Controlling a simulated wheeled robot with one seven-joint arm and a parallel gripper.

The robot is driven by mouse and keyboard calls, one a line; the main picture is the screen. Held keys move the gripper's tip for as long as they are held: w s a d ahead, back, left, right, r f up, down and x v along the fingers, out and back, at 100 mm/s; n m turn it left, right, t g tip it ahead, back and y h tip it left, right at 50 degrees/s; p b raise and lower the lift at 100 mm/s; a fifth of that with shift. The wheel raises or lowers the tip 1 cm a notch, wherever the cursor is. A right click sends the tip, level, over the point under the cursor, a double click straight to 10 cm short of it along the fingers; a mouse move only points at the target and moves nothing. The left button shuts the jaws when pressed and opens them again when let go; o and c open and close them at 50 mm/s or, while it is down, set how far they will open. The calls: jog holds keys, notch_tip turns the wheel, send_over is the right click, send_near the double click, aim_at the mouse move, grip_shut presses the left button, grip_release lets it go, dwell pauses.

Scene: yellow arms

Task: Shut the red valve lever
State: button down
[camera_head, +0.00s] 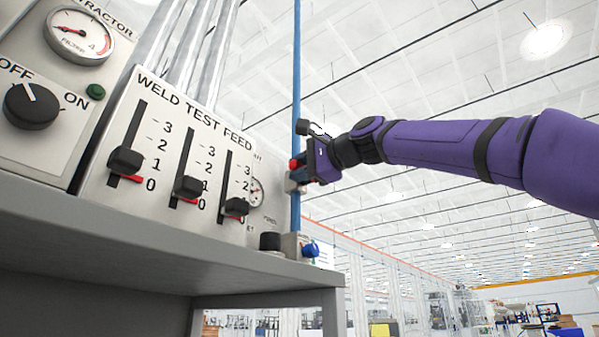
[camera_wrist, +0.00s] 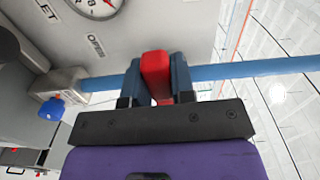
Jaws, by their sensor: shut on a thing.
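The red valve lever (camera_head: 293,164) sits on a blue vertical pipe (camera_head: 296,80) at the panel's right end. In the wrist view the red lever (camera_wrist: 156,72) stands between the two fingers of my gripper (camera_wrist: 159,82), which is shut on it. The blue pipe (camera_wrist: 250,70) crosses behind the fingers in that view. In the head view my gripper (camera_head: 304,164) reaches the lever from the right and hides part of it and the valve body. The lever's exact angle to the pipe is hard to tell.
A lower fitting with a blue knob (camera_head: 310,250) sits beneath the valve on the pipe. A panel with black sliders (camera_head: 187,187) and a dark rotary switch (camera_head: 31,105) stands left above a grey bench (camera_head: 170,225). A gauge (camera_wrist: 97,7) and lettering show near my gripper. Space right of the pipe is open.

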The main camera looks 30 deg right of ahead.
jog(key=shift+r+m, duration=0.1)
jog(key=shift+m, duration=0.2)
jog(key=c, duration=1)
grip_release()
jog(key=shift+o, duration=0.2)
jog(key=shift+s, duration=0.15)
jog(key=v, duration=1)
jog(key=shift+s, duration=0.25)
jog(key=shift+d, duration=0.15)
